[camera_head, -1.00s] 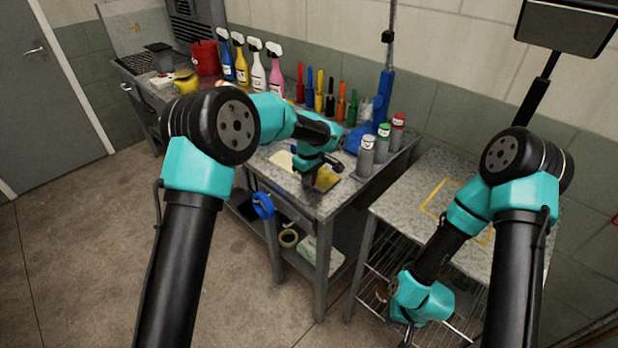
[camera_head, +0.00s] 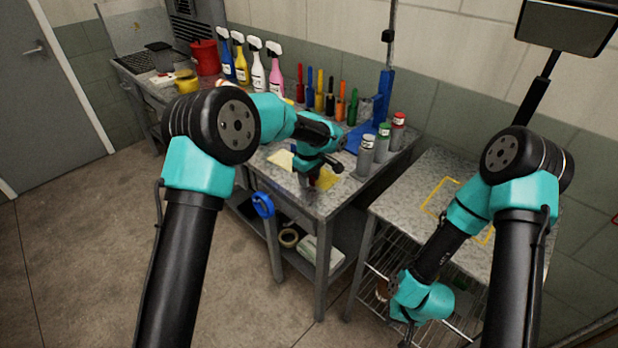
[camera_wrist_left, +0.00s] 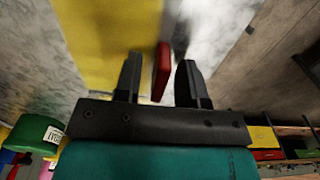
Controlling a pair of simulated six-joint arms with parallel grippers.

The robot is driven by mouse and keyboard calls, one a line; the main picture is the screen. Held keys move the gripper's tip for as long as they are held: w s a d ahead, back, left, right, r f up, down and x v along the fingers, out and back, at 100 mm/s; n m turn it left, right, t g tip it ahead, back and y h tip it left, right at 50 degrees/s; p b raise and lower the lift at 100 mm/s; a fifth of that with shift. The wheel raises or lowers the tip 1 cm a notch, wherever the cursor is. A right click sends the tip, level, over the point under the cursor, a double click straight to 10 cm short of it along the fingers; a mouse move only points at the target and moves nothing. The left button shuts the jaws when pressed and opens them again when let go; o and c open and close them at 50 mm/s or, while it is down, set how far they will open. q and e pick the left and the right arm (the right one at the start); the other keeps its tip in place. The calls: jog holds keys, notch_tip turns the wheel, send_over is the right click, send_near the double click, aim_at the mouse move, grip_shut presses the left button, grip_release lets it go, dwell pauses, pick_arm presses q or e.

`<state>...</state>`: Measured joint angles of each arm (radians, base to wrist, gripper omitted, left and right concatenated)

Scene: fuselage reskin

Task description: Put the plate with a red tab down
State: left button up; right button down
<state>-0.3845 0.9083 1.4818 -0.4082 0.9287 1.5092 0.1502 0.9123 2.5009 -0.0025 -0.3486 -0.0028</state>
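The yellow plate (camera_head: 326,179) lies at the front of the grey bench top, just under my left gripper (camera_head: 309,184). It fills the upper left of the left wrist view (camera_wrist_left: 108,38). Its red tab (camera_wrist_left: 161,72) shows between the two fingers of my left gripper (camera_wrist_left: 160,62). The fingers stand apart, with a gap on each side of the tab. In the head view the wrist hides part of the plate. My right gripper (camera_head: 408,334) hangs low by the wire shelf of the right table; its fingers are too unclear to read.
A cream sheet (camera_head: 281,159) lies left of the plate. Several spray bottles (camera_head: 257,68), upright tools (camera_head: 329,100) and grey canisters (camera_head: 366,155) stand behind. A blue tape roll (camera_head: 263,205) hangs at the bench front. The right table (camera_head: 405,205) has a yellow outline and clear room.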

pick_arm(q)
notch_tip(320, 180, up, 12)
dwell(0.6)
jog(key=shift+o, duration=0.4)
jog(key=shift+r, duration=0.1)
jog(key=s+d+n+t+y, duration=0.3)
jog(key=s+d+n, duration=0.1)
jog(key=n, duration=1.4)
jog(key=s+d+n+t+y, duration=0.3)
jog(key=d+n, duration=0.2)
jog(key=n, duration=1.2)
jog(key=shift+s+d+r+n+y, duration=0.15)
jog(key=shift+s+r+n+y, duration=0.15)
jog(key=shift+s+n+y, duration=0.1)
